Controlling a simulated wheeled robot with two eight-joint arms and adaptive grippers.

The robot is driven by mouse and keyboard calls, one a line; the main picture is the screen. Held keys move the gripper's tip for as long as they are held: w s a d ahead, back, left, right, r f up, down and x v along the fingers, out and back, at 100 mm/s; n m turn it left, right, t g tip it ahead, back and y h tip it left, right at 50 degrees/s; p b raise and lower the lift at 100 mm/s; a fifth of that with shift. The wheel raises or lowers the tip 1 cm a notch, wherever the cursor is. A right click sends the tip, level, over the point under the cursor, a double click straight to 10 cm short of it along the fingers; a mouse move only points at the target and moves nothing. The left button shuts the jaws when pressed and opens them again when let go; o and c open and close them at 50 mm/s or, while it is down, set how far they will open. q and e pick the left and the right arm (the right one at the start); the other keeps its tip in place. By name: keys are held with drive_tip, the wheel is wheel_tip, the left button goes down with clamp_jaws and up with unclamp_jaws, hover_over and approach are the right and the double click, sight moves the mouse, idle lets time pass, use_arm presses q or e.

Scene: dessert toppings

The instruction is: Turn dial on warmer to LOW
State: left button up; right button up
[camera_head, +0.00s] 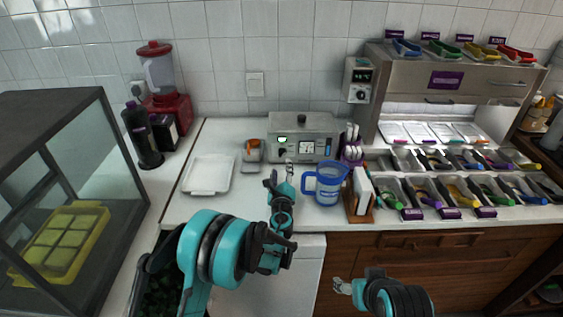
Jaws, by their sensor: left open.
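The warmer (323,128) is a silver box with a black knob on its lid. It stands at the back of the white counter against the tiled wall. Its front has a small green-lit display, a dark round dial (282,153) at the lower left and a white label panel. The dial's setting is too small to read. My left gripper (289,170) is open and empty, just in front of and below the dial, pointing at the warmer; whether it touches cannot be told. My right gripper (338,286) is low, in front of the wooden cabinet, its fingers too small to judge.
A blue measuring jug (327,184) stands close to the right of my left gripper. A small orange-topped container (251,151) and a white tray (208,174) are to the left. A wooden holder (361,205) and rows of topping bins (447,192) are to the right.

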use_arm(q)
drive_tip(key=shift+s, duration=1.75)
drive_tip(key=shift+a+r, duration=0.2)
drive_tip(key=shift+a, duration=0.05)
drive_tip(key=s+a+r+n+g+y, duration=0.2)
drive_tip(key=s+a+r+n+g, duration=0.15)
drive_tip(key=s+a+n, duration=0.45)
drive_tip(key=s+a+r+n+g+y, duration=0.2)
drive_tip(key=s+a+r+n, duration=0.3)
drive_tip(key=s+a+n, duration=0.4)
drive_tip(key=s+f+n+g+h, duration=0.2)
drive_tip(key=s+n, duration=0.3)
drive_tip(key=s, duration=0.6)
drive_tip(key=s+f+n+g+h, duration=0.2)
drive_tip(key=s+f+n, duration=0.3)
drive_tip(key=s, duration=0.6)
drive_tip(key=shift+a+g, duration=0.15)
drive_tip(key=shift+g, duration=0.5)
